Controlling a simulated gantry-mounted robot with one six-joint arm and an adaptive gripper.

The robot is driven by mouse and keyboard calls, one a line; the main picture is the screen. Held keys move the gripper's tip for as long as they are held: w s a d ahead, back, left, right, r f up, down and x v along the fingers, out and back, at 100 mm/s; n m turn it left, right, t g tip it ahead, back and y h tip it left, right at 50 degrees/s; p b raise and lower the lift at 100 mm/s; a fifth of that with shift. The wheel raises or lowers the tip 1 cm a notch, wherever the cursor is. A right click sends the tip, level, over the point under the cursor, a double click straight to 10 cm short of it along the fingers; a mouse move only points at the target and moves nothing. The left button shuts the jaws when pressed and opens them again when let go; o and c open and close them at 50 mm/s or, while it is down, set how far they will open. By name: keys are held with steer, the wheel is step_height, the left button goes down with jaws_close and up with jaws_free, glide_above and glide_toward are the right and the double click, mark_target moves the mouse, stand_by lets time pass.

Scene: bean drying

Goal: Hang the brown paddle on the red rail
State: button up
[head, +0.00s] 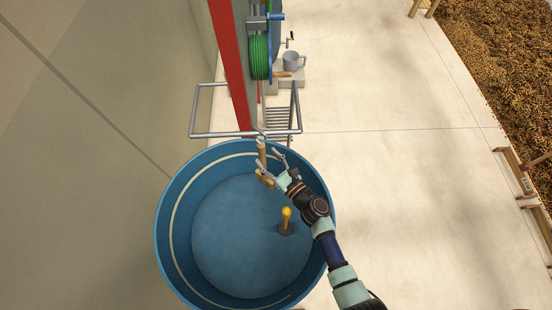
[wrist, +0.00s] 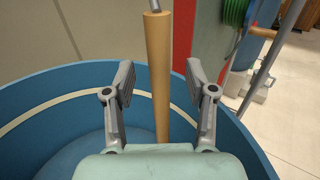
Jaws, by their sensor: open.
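The brown paddle shows as a light-brown wooden handle (head: 261,152) at the far rim of the blue tub. In the wrist view the handle (wrist: 157,70) stands nearly upright, with a thin grey metal piece at its top. That top reaches the grey metal bar (head: 220,134); whether it is hooked over it I cannot tell. My gripper (head: 267,163) is open, its fingers on either side of the handle with visible gaps in the wrist view (wrist: 160,85). The handle's lower end is hidden behind my gripper. A tall red upright (head: 230,65) stands behind the tub; no separate red rail is clear.
The blue tub (head: 172,215) lies below my gripper, with a yellow-knobbed tool (head: 286,214) inside. The pale floor (head: 400,150) at right is clear.

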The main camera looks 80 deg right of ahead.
mark_target(264, 155)
steer(key=x, duration=0.3)
steer(key=shift+w+d, duration=0.15)
steer(key=shift+w, duration=0.1)
jaws_close()
